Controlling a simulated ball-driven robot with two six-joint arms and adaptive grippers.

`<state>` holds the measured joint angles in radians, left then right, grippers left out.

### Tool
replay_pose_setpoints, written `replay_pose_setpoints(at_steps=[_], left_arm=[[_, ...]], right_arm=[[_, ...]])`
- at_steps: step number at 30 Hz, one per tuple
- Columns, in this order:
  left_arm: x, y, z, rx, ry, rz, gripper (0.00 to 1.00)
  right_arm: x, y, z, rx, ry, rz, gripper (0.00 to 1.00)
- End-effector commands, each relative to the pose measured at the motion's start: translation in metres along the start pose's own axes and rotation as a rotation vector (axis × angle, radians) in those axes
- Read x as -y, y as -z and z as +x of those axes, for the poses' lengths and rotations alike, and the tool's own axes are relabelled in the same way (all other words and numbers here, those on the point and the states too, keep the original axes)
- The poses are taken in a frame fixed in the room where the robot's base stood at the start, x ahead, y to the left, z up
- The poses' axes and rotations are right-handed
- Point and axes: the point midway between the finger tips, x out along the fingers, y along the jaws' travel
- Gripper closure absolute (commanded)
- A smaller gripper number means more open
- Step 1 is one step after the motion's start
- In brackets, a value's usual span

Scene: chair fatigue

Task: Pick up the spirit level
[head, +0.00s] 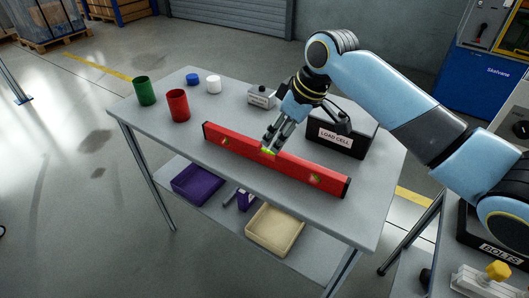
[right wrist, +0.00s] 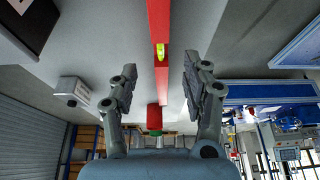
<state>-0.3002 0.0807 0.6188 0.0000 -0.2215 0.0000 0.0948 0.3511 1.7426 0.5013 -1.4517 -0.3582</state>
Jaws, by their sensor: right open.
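The red spirit level (head: 292,168) lies along the front part of the grey table, running from the left down to the right. It has yellow-green vials near its middle and right part. My right gripper (head: 271,144) is at the middle of the level, pointing down, with its fingers at the middle vial. In the right wrist view the fingers (right wrist: 159,64) are spread, one on each side of the level (right wrist: 161,20), with gaps between them and it. My left gripper is not in view.
A small grey box (head: 262,96), green cup (head: 145,91), red cup (head: 178,106), blue lid (head: 193,79) and white cup (head: 213,85) stand on the table (head: 165,133). Purple (head: 197,184) and beige (head: 274,229) bins sit on the lower shelf.

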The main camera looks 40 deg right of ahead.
Motion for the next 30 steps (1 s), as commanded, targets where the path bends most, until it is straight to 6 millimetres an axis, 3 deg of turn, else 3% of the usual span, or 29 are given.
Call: replay_pose_setpoints(at_steps=[6,15,24,30], left_arm=[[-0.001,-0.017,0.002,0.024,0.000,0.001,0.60],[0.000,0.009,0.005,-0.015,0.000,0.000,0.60],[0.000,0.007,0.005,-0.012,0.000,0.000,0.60],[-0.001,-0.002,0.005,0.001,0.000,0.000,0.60]], right_arm=[[0.000,0.000,0.022,0.000,0.000,0.000,0.52],[0.001,0.003,0.065,0.001,0.001,0.000,0.52],[0.001,0.003,0.071,0.000,-0.002,-0.001,0.52],[0.001,0.003,0.071,0.000,-0.001,-0.001,0.77]])
